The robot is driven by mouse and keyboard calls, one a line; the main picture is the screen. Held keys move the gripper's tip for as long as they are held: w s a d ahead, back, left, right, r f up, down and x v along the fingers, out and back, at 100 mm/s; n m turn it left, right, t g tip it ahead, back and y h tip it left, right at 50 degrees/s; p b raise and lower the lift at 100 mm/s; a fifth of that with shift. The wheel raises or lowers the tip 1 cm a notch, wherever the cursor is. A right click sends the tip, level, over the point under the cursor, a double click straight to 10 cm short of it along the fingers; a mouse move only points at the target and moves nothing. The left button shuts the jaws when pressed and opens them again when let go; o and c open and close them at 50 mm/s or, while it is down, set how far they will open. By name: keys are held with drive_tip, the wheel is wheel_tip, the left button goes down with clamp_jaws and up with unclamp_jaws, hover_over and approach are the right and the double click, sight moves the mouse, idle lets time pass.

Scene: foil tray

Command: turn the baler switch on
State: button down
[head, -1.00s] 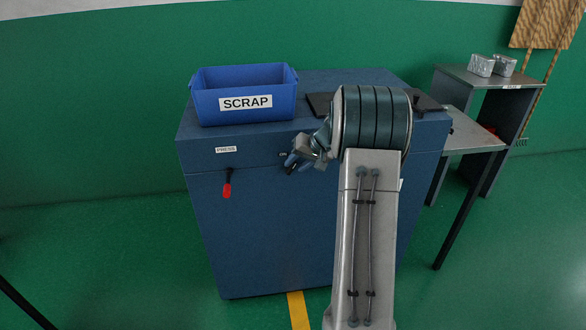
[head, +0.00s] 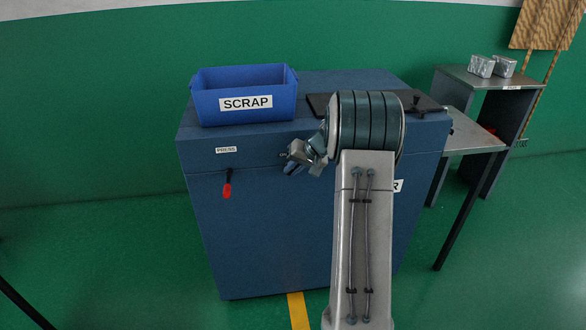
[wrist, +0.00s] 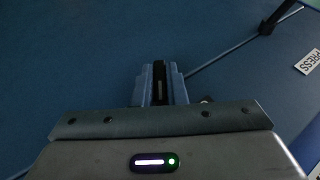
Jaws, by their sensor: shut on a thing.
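The baler (head: 255,235) is a large blue cabinet in the middle of the head view. My gripper (head: 290,165) is at the upper part of its front face, right of the PRESS label (head: 226,150).
A black lever with a red grip (head: 227,189) hangs on the front face, left of my gripper. A blue SCRAP bin (head: 245,103) stands on top. At the right is a grey stand (head: 460,74) with foil blocks (head: 481,66). Floor in front is open.

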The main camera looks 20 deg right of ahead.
drive_tip(key=shift+w+d+r, duration=0.15)
drive_tip(key=shift+d, duration=0.05)
drive_tip(key=y+b, duration=0.1)
drive_tip(key=b, duration=0.1)
drive_tip(key=t+y+b, duration=0.1)
drive_tip(key=b, duration=0.1)
drive_tip(key=shift+d+f+m, duration=0.2)
drive_tip(key=shift+f+m, duration=0.05)
drive_tip(key=shift+m, duration=0.05)
drive_tip(key=shift+f+m+t+y+b, duration=0.1)
drive_tip(key=shift+m+t+y+b, duration=0.3)
drive_tip(key=shift+y+b, duration=0.65)
drive_tip(key=m+t+y+b, duration=0.1)
drive_tip(key=y+b, duration=0.2)
drive_tip(key=b, duration=0.1)
drive_tip(key=shift+d+t, duration=0.1)
drive_tip(key=shift+t, duration=0.3)
drive_tip(key=shift+m+t+y+b, duration=0.5)
drive_tip(key=shift+t+y+b, duration=0.35)
drive_tip(key=shift+y, duration=0.4)
